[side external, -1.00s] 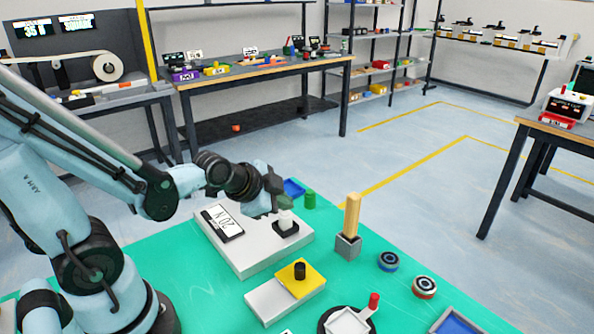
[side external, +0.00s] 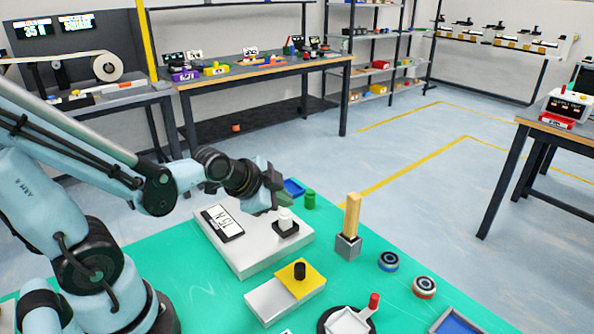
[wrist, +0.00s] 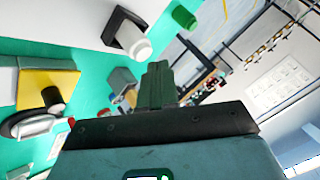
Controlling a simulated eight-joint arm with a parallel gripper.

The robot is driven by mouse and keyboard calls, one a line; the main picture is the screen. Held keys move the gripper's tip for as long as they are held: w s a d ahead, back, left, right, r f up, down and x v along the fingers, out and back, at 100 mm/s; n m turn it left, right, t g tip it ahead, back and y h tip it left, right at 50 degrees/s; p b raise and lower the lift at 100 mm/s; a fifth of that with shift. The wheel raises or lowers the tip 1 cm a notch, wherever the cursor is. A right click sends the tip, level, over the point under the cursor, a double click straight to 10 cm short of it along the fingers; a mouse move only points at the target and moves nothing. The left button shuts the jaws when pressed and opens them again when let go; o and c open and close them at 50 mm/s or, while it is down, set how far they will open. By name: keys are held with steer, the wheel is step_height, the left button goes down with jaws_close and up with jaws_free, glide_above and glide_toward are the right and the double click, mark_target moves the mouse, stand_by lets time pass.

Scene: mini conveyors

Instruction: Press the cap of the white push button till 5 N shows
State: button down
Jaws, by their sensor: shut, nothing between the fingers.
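The white push button's cap (side external: 285,218) stands upright in a dark square collar on a pale box in the side view. In the wrist view the cap (wrist: 135,44) is at the upper middle. The box's display (side external: 223,222) seems to read 15 N; the digits are small and turned. My gripper (side external: 266,205) is shut and empty, just above and left of the cap in the side view. In the wrist view its closed fingers (wrist: 158,82) are below and right of the cap. I see no clear contact with the cap.
A yellow-topped block with a black knob (side external: 300,270) sits in front of the box. A wooden post in a grey holder (side external: 350,228) stands to the right. Two round discs (side external: 388,261) lie farther right.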

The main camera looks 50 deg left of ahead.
steer(key=shift+r, duration=0.25)
steer(key=shift+r, duration=2.5)
steer(key=s+d+n+g+h, duration=0.1)
steer(key=s+d+n+g, duration=0.1)
steer(key=s+d+n, duration=0.2)
steer(key=s+n, duration=0.1)
steer(key=n, duration=0.2)
steer(key=shift+f+n, duration=0.4)
stand_by(1.5)
step_height(320, 180, up, 5)
steer(key=m+t+y, duration=0.1)
steer(key=m+t, duration=0.1)
steer(key=m, duration=0.6)
glide_above(282, 217)
steer(key=shift+f, duration=0.2)
